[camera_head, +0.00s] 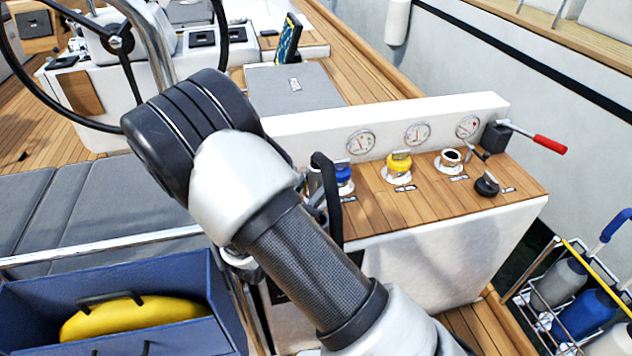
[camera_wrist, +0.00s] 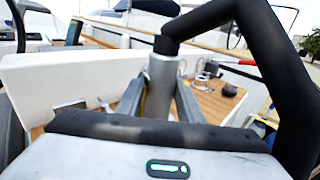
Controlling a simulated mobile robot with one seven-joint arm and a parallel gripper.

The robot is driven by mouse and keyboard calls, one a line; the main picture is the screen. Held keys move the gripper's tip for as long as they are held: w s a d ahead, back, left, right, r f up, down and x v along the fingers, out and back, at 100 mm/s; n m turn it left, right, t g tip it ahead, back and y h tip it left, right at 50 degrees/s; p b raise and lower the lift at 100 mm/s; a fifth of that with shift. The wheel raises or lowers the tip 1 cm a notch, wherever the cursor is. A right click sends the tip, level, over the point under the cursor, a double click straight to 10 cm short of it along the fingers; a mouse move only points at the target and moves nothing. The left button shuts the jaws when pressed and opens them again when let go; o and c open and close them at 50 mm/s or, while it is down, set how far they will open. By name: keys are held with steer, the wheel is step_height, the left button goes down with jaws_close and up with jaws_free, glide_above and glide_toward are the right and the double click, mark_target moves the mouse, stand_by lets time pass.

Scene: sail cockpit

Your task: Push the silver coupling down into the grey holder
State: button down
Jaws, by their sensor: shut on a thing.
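The silver coupling (camera_wrist: 161,84) is an upright metal cylinder in the middle of the wrist view. My gripper (camera_wrist: 159,100) has one grey finger on each side of it and is shut on it. A thick black bent tube (camera_wrist: 275,60) meets the coupling's top and arches to the right. A black bent piece, which looks like the same tube, shows beside my arm in the head view (camera_head: 334,215). There my arm hides most of the gripper and the coupling. I cannot make out the grey holder or the coupling's lower end in either view.
A wooden-topped console (camera_head: 430,200) carries a blue knob (camera_head: 344,182), a yellow knob (camera_head: 399,165), a black knob (camera_head: 487,185) and a red-handled lever (camera_head: 545,143). A white gauge panel (camera_head: 300,135) stands behind them. A blue box (camera_head: 190,333) is at lower left; a bottle rack is at right.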

steer(key=shift+f+b, duration=2.15)
steer(key=shift+f, duration=0.7)
steer(key=shift+f+b, duration=0.35)
steer(key=shift+f, duration=0.25)
steer(key=c, duration=1.5)
jaws_free()
steer(key=shift+s+a, duration=0.1)
